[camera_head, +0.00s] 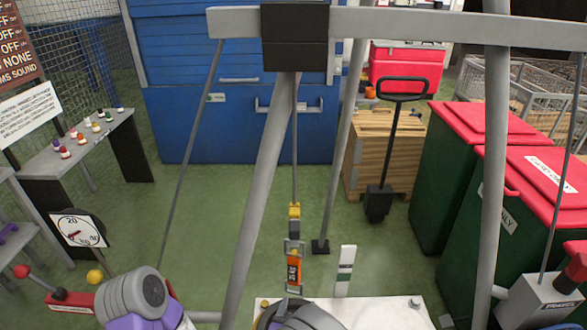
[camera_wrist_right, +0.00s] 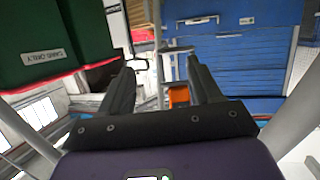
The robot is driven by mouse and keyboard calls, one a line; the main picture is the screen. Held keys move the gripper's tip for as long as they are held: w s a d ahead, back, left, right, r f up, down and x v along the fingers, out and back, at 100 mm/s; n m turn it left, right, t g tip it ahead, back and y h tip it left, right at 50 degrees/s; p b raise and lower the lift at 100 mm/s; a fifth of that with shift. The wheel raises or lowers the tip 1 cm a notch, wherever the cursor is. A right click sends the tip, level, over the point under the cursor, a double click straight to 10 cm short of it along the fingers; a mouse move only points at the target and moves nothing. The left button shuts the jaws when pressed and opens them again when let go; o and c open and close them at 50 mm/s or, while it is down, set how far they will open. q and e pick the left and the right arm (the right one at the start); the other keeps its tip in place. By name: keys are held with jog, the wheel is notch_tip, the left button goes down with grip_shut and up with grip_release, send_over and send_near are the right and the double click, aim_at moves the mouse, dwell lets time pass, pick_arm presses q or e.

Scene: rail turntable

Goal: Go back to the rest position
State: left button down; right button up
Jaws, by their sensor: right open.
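My right gripper (camera_wrist_right: 162,72) is open in the right wrist view, its two dark fingers spread apart. An orange piece (camera_wrist_right: 179,96) shows in the gap between the fingers, but I cannot tell how far beyond them it is. In the head view, a grey rounded part of my right arm is at the bottom centre, and the fingers cannot be made out clearly. My left arm's grey and purple links are at the lower left of the head view. My left gripper is not in view.
A hanging orange block (camera_head: 294,271) is on a line under a grey frame (camera_head: 450,25), whose legs stand close around. A lever with a red knob (camera_head: 22,271) and a dial (camera_head: 78,231) are at left. Green bins (camera_head: 445,190) stand right. Green floor is free behind.

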jog(key=s+d+f+g+y+p, duration=0.1)
jog(key=s+d+f+g, duration=0.2)
jog(key=f, duration=0.5)
jog(key=s+d+f+g+y+p, duration=0.1)
jog(key=s+d+f+g+y, duration=0.1)
jog(key=d+f+g, duration=0.4)
jog(key=s+f+g+y, duration=0.4)
jog(key=s+f, duration=0.1)
jog(key=s, duration=0.6)
jog(key=shift+s+f+m+g+p, duration=0.15)
jog(key=shift+f+m+g+p, duration=0.2)
jog(key=shift+p, duration=0.1)
